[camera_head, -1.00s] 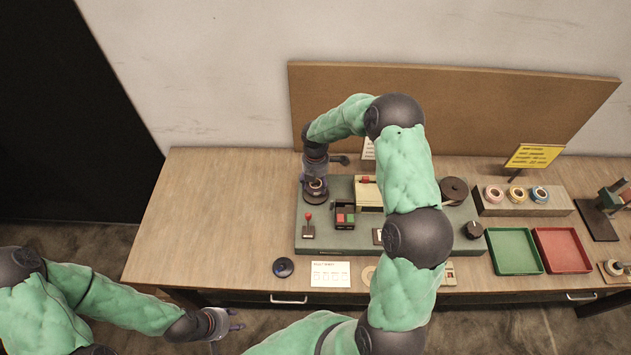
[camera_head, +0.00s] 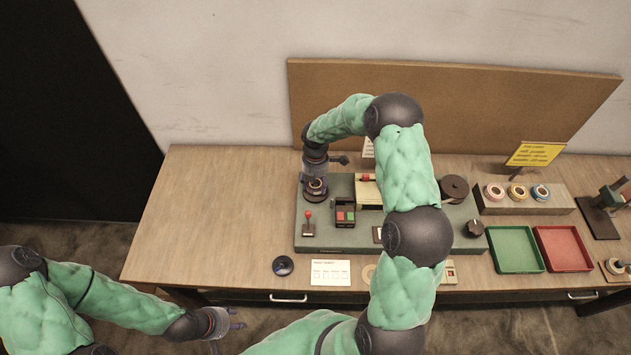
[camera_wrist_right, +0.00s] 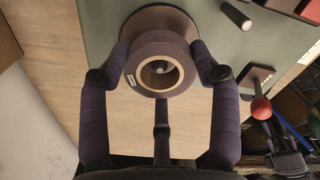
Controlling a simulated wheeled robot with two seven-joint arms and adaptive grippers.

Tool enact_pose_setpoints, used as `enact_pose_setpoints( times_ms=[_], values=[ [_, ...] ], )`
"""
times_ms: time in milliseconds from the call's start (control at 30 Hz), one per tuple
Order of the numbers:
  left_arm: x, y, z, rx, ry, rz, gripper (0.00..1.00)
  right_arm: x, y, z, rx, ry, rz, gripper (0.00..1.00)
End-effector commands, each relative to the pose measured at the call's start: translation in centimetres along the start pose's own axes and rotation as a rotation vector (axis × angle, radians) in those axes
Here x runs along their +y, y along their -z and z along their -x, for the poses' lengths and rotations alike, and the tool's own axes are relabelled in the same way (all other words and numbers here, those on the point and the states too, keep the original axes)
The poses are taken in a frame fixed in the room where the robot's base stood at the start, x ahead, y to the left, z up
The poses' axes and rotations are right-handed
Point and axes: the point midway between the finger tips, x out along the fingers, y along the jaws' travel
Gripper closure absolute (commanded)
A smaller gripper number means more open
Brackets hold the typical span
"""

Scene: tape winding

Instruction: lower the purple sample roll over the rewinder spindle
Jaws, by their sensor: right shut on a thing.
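The purple sample roll (camera_wrist_right: 135,64) is between the fingers of my right gripper (camera_wrist_right: 160,80), which is shut on it. The roll's pale core ring faces the camera, and a metal spindle tip (camera_wrist_right: 159,69) shows inside the core. A dark round flange (camera_wrist_right: 165,17) lies behind the roll; any gap between them is hard to judge. In the head view, my right gripper (camera_head: 315,176) points down at the left end of the grey machine base (camera_head: 330,243). My left gripper (camera_head: 234,320) is empty, fingers apart, in front of the table.
A red-knobbed lever (camera_head: 308,222) and a button box (camera_head: 345,214) stand close to the right gripper. A dark disc (camera_head: 283,266) lies on the front table edge. Green (camera_head: 515,271) and red (camera_head: 566,269) trays sit at right. The table's left side is clear.

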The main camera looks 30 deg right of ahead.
Motion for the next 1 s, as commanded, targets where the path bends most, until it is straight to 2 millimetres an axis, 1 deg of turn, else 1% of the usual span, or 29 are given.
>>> enact_pose_setpoints(
  times_ms=[633,967,1000],
  values=[
    [-0.4,0.0,-1.1,0.000,0.000,0.000,0.60,0.0,0.0,-1.8,0.000,0.000,0.000,0.65],
    [-0.4,0.0,-1.1,0.000,0.000,0.000,0.60,0.0,0.0,-1.9,0.000,0.000,0.000,0.65],
    [-0.4,0.0,-1.1,0.000,0.000,0.000,0.60,0.0,0.0,-1.9,0.000,0.000,0.000,0.26]
  ],
)
